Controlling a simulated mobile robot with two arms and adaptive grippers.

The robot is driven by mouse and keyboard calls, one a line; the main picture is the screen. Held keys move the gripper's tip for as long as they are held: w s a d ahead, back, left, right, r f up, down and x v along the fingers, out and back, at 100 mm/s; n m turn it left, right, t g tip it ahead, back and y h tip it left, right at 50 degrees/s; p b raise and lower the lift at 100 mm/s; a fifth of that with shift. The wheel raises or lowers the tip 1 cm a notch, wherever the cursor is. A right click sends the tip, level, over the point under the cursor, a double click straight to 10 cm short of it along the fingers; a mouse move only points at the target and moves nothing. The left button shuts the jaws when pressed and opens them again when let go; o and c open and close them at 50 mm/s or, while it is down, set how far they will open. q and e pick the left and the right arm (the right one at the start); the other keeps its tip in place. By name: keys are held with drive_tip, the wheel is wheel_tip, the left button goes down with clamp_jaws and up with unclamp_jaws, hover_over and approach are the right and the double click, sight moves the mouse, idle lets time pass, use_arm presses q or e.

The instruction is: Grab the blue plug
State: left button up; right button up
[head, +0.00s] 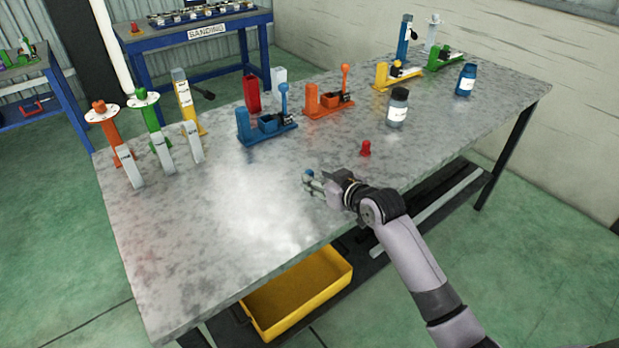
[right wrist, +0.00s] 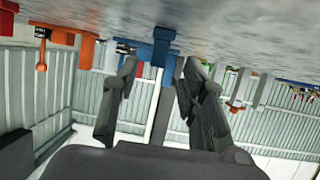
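The small blue plug (head: 309,174) is on or just above the grey worktable (head: 215,225), at the tips of my right gripper (head: 314,182) in the head view. In the right wrist view, the two dark fingers of this gripper (right wrist: 160,70) stand apart, with a clear gap between them. A blue shape (right wrist: 164,50) shows in that gap. I cannot tell how much of it is the plug and how much is the blue lever device behind. I see no firm contact of the fingers on the plug. My left gripper is not in view.
A red plug (head: 365,149) stands to the right of my gripper. A blue lever device (head: 267,123) and an orange one (head: 328,98) stand farther back. The front left tabletop is clear. A yellow bin (head: 298,290) sits below.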

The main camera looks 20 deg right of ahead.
sight(312, 174)
drive_tip(key=x, duration=0.3)
drive_tip(key=shift+w, duration=0.4)
drive_tip(key=shift+c, duration=0.4)
drive_tip(key=c, duration=0.8)
